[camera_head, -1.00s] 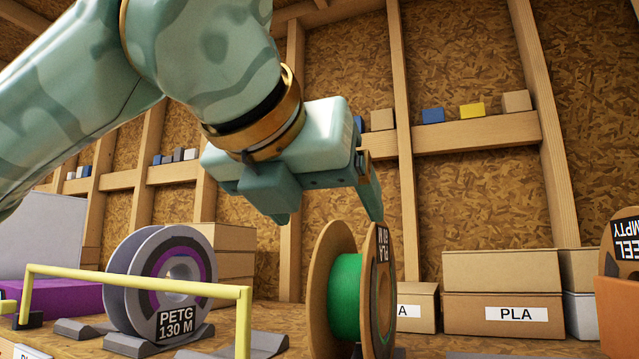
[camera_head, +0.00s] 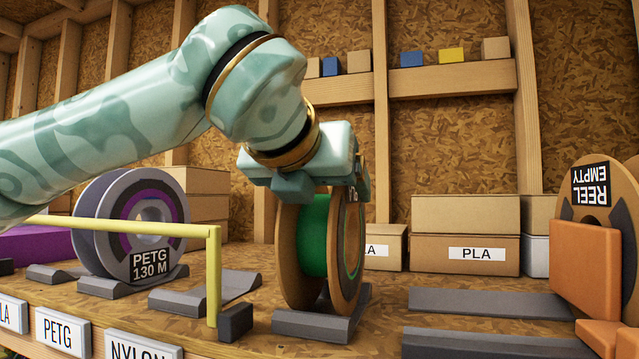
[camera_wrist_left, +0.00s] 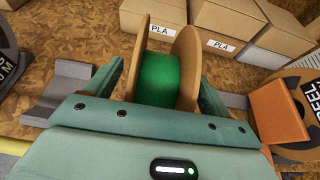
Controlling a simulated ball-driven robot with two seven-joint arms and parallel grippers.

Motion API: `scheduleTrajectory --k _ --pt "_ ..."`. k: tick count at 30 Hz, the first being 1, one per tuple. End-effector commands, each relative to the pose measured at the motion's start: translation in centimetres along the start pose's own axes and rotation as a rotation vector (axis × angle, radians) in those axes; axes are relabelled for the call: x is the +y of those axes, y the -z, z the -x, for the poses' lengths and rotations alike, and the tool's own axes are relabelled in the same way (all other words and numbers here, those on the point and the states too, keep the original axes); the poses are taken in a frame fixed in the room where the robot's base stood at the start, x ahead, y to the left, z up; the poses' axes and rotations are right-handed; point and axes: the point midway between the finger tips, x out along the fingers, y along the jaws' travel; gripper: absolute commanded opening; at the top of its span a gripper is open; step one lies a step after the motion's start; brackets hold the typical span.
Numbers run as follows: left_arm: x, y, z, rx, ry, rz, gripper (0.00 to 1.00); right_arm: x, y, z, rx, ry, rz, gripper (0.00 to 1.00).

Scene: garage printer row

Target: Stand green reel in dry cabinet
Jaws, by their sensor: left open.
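The green reel (camera_head: 313,236) has brown flanges and green filament. It stands upright on a grey cradle (camera_head: 318,326) in the middle of the head view. My left gripper (camera_head: 325,188) is open at the top of the reel. In the left wrist view the green reel (camera_wrist_left: 158,78) lies between the two spread fingers of my left gripper (camera_wrist_left: 160,92), one finger outside each flange. Whether the fingers touch the flanges cannot be told. I see no dry cabinet in either view. My right gripper is not in view.
A purple-and-grey PETG reel (camera_head: 142,228) stands at left behind a yellow rail (camera_head: 130,228). A brown reel labelled "REEL EMPTY" (camera_head: 598,205) stands at right by orange blocks (camera_head: 584,268). PLA boxes (camera_head: 465,250) stand behind. An empty grey cradle (camera_head: 480,302) lies right of the reel.

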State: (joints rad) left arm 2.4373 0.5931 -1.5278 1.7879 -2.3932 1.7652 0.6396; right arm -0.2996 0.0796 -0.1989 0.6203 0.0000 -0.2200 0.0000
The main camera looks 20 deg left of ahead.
Motion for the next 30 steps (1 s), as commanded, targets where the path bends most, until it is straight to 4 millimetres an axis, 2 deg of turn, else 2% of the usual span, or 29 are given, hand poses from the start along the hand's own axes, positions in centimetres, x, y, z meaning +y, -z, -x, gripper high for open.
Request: scheduleTrajectory --k 1,2,8,9,14,30 --pt "0.0 0.0 0.0 0.0 0.0 0.0 0.82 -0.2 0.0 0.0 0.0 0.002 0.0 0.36" --pt "0.0 0.0 0.0 0.0 0.0 0.0 0.76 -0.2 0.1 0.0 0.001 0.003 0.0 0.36" --pt "0.0 0.0 0.0 0.0 0.0 0.0 0.21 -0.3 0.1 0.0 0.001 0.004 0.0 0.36" --pt "0.0 -0.1 0.1 -0.003 0.0 0.0 0.18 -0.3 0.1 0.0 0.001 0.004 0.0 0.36" --pt "0.0 -0.4 0.2 -0.003 0.0 0.0 0.18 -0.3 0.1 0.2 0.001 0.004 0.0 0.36" --pt "0.0 -3.4 1.5 -0.003 0.001 0.0 0.18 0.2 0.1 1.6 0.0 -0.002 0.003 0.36"
